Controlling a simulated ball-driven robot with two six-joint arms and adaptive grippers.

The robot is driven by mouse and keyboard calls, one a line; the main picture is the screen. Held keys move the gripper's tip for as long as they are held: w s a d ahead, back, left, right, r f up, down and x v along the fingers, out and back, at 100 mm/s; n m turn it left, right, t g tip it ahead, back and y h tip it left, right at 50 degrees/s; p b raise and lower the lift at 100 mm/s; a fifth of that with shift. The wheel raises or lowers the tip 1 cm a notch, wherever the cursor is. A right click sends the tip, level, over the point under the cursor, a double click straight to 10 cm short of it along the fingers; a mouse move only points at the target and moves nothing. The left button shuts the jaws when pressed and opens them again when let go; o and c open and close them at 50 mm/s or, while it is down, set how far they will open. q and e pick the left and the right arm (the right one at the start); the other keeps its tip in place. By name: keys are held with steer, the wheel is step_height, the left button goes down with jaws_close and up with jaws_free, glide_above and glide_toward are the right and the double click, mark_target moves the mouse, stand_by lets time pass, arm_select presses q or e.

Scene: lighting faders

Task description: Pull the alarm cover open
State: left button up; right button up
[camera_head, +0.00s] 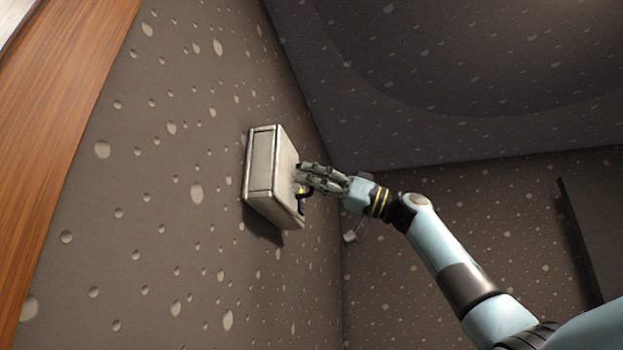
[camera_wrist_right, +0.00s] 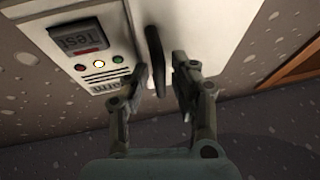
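The alarm box (camera_head: 264,172) is a pale, worn-looking box fixed to the speckled wall in the head view. Its cover looks shut. In the right wrist view its white front (camera_wrist_right: 200,50) shows a "Test" panel (camera_wrist_right: 75,40), coloured lights and a partly hidden label. A dark upright handle (camera_wrist_right: 154,50) stands out from this front. My right gripper (camera_head: 311,178) is at the front of the box. In the wrist view the right gripper (camera_wrist_right: 166,78) has its fingers apart, with the handle's lower part between them, nearer the left finger. Contact cannot be told. My left gripper is not in view.
The speckled wall (camera_head: 170,180) carries the box and meets another wall behind my right arm. A wooden panel (camera_head: 60,120) runs along the left. A dark panel (camera_head: 598,230) is at the far right. The space in front of the box looks clear apart from my arm.

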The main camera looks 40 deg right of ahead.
jaws_close()
steer(key=shift+s+t, duration=0.15)
steer(key=shift+t, duration=0.15)
